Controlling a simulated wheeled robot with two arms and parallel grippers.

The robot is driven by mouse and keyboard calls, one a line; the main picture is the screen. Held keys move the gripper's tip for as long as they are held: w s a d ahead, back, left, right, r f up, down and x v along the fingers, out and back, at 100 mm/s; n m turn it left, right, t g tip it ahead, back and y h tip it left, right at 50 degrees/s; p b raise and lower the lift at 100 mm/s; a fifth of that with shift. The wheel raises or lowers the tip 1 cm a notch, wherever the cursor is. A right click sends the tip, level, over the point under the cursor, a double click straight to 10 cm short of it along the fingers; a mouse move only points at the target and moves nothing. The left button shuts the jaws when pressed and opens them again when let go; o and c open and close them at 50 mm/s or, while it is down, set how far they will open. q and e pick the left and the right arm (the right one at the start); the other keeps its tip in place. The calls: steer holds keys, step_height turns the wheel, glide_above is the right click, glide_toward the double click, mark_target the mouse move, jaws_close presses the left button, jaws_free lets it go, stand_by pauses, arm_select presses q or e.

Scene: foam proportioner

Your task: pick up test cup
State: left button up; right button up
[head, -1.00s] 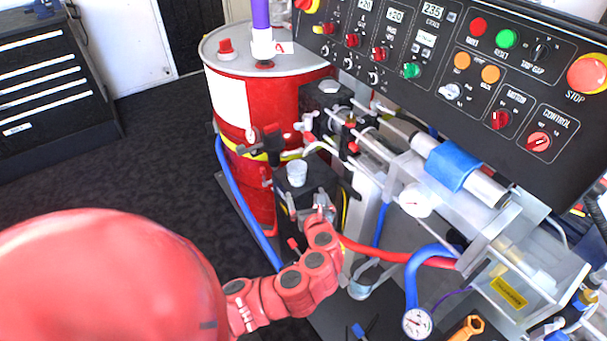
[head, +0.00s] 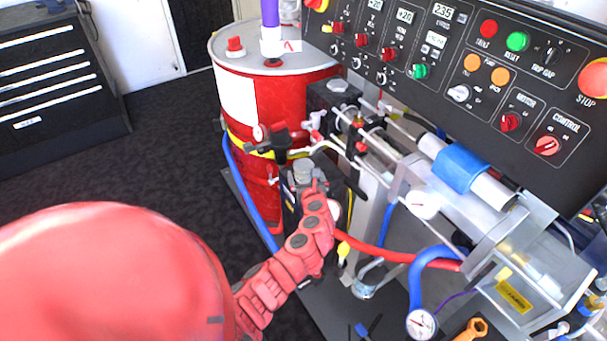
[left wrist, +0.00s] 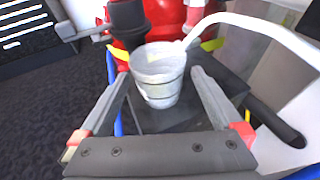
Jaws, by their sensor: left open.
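The test cup (left wrist: 158,78) is a small pale grey, slightly tapered cup, upright on a dark block (left wrist: 180,118). In the left wrist view it stands between the fingers of my left gripper (left wrist: 159,72), which is open, one finger on each side. I cannot tell whether either finger touches it. In the head view the cup (head: 303,168) is partly hidden behind my left gripper (head: 306,181) and red arm. My right gripper is in neither view.
A red drum (head: 290,105) with a yellow band stands behind the cup. A pale bent pipe (left wrist: 250,22) passes close by on the right. The control panel (head: 470,80) overhangs the machine at right. Blue and red hoses run below. Dark floor (head: 150,160) lies open at left.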

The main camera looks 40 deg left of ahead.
arm_select(q)
steer(key=shift+x, duration=1.35)
steer(key=c, duration=1.3)
steer(key=shift+o, duration=0.2)
steer(key=shift+r, duration=0.1)
